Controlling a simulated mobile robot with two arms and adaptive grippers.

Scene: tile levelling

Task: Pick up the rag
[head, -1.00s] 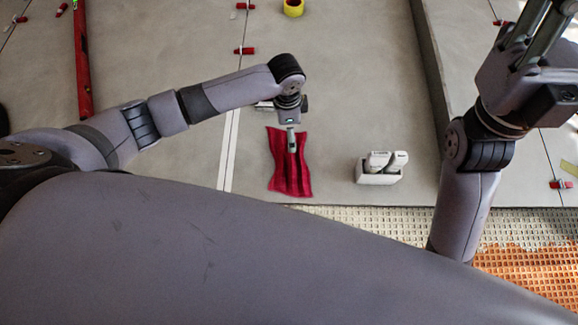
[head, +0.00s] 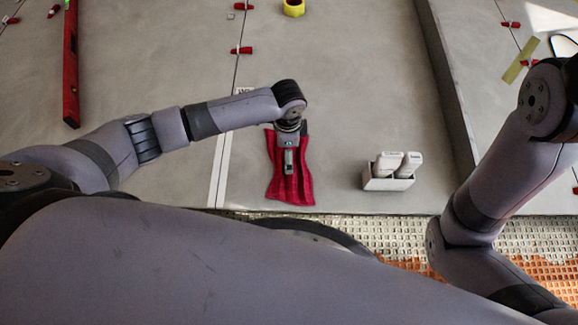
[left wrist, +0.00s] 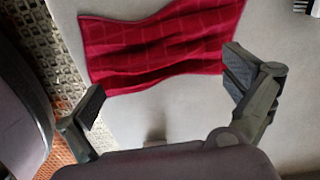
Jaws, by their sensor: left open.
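The red rag (head: 290,187) lies rumpled on the grey tile floor, near the tile edge in the head view. It also shows in the left wrist view (left wrist: 165,42) with a checked pattern, spread across the top. My left gripper (head: 289,168) is over the rag in the head view. In the left wrist view its two fingers (left wrist: 165,90) are wide apart and empty, with the rag beyond and between them. I cannot tell the exact height of the fingers above the rag. My right arm is at the right of the head view, and its gripper is out of the picture.
A white holder (head: 388,181) with white bottles stands right of the rag. A red level (head: 71,65) lies at the left. A yellow tape roll (head: 293,8) and red clips (head: 241,50) lie farther back. Tile edge and mesh bed (head: 400,235) are in front.

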